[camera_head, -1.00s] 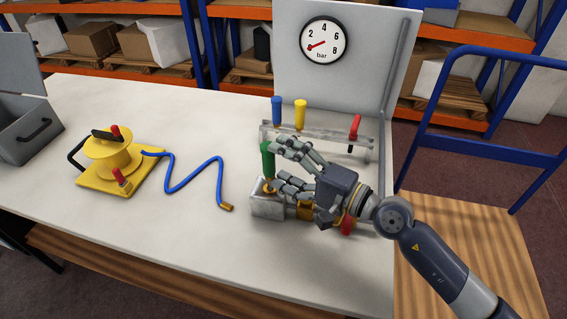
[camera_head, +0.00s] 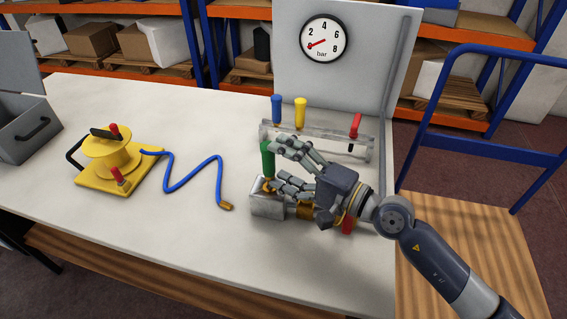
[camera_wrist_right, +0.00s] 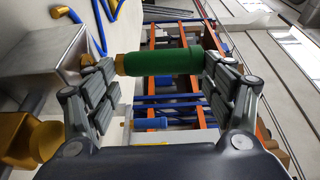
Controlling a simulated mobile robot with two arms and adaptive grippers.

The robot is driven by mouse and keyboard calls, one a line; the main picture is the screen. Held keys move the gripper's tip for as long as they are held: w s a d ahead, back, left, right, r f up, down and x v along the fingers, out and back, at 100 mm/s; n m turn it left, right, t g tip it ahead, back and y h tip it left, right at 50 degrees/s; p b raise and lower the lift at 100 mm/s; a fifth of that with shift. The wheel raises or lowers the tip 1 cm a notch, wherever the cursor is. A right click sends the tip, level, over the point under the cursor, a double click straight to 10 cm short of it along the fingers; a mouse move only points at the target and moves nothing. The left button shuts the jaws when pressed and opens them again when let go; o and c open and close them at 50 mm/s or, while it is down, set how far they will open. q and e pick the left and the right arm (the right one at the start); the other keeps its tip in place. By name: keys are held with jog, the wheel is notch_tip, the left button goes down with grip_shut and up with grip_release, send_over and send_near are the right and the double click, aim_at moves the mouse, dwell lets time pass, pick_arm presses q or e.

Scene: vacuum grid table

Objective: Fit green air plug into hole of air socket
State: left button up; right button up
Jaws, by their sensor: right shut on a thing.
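The green air plug (camera_head: 267,160) stands about upright at the fingers of my right gripper (camera_head: 281,166), which is shut on it. In the right wrist view the green plug (camera_wrist_right: 160,62) lies across between the finger pads of the right gripper (camera_wrist_right: 158,78). Its brass end points toward the metal block. The air socket, a silver metal block (camera_head: 266,208) with brass parts, is right under the plug. It also shows in the right wrist view (camera_wrist_right: 45,50). The plug's lower end is at the block's top; I cannot tell whether it is inside the hole. My left gripper is out of view.
Blue (camera_head: 276,110), yellow (camera_head: 300,113) and red (camera_head: 356,125) plugs sit in a clear rack behind the hand. A pressure gauge (camera_head: 324,38) on the panel points low. A blue hose (camera_head: 190,182) runs from a yellow reel (camera_head: 110,160). The front left table is clear.

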jog(key=shift+f+b, duration=1)
jog(key=shift+b, duration=0.15)
dwell(1.0)
jog(key=shift+r, duration=0.15)
notch_tip(320, 180, up, 5)
jog(key=p, duration=0.4)
dwell(0.6)
dwell(0.4)
